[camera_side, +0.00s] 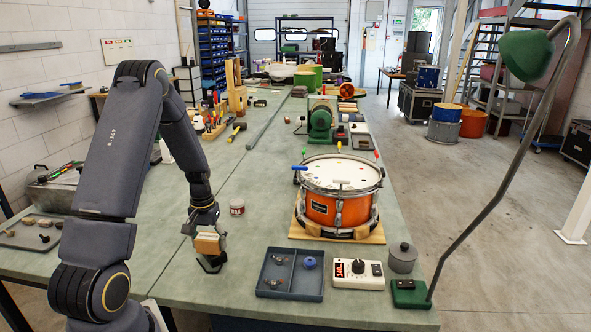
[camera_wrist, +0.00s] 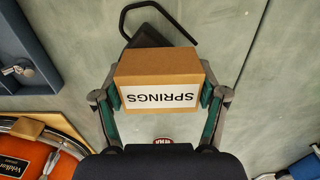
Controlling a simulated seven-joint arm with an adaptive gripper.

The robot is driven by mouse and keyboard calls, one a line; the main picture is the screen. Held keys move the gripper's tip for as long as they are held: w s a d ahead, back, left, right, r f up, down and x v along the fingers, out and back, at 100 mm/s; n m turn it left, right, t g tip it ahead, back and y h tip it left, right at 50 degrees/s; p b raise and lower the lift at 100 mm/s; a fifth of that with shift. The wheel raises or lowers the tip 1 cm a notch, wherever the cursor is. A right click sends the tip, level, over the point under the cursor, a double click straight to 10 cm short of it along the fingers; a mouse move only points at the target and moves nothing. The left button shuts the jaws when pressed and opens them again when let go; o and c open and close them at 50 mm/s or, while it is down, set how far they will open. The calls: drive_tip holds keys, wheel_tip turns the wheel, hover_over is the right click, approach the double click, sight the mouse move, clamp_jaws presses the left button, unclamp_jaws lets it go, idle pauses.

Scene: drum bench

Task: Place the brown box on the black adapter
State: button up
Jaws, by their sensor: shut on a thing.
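The brown box (camera_wrist: 160,67) has a white label reading SPRINGS and sits between the two fingers of my gripper (camera_wrist: 160,103) in the wrist view. In the side view the box (camera_side: 208,243) is at the end of my gripper (camera_side: 206,232), low over the green bench. The black adapter (camera_wrist: 160,25), with a curved black cord, shows beyond the box in the wrist view, partly hidden by it. In the side view the adapter (camera_side: 210,264) is a dark shape just below the box. I cannot tell whether the two touch.
A blue-grey divided tray (camera_side: 290,291) lies to the right of my gripper, with small metal parts and a blue knob. An orange drum (camera_side: 338,208) stands on a wooden board behind it. A small white-and-red tin (camera_side: 237,207) stands nearby. The bench left of the adapter is clear.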

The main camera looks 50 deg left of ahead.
sight(208, 237)
drive_tip(key=o, duration=1.2)
drive_tip(key=shift+f, duration=0.15)
wheel_tip(208, 237, up, 12)
drive_tip(key=shift+f, duration=0.1)
drive_tip(key=w+d+r+m+t, duration=0.1)
drive_tip(key=d+r+m, duration=0.1)
drive_tip(key=d+r, duration=0.5)
drive_tip(key=d+r+m+t, duration=0.2)
drive_tip(key=d+r, duration=0.2)
drive_tip(key=d, duration=0.5)
drive_tip(key=s+d+r+m+t, duration=0.1)
drive_tip(key=s+d, duration=0.1)
drive_tip(key=d, duration=0.1)
drive_tip(key=s+d+r+m, duration=0.1)
drive_tip(key=s+d+m, duration=0.1)
drive_tip(key=s+d, duration=0.1)
drive_tip(key=s+d+r+m+t, duration=0.1)
drive_tip(key=s+d+m, duration=0.1)
drive_tip(key=d, duration=0.3)
drive_tip(key=shift+s+d+r+t, duration=0.1)
drive_tip(key=shift+s+r+t, duration=0.15)
drive_tip(key=shift+r+t, duration=0.05)
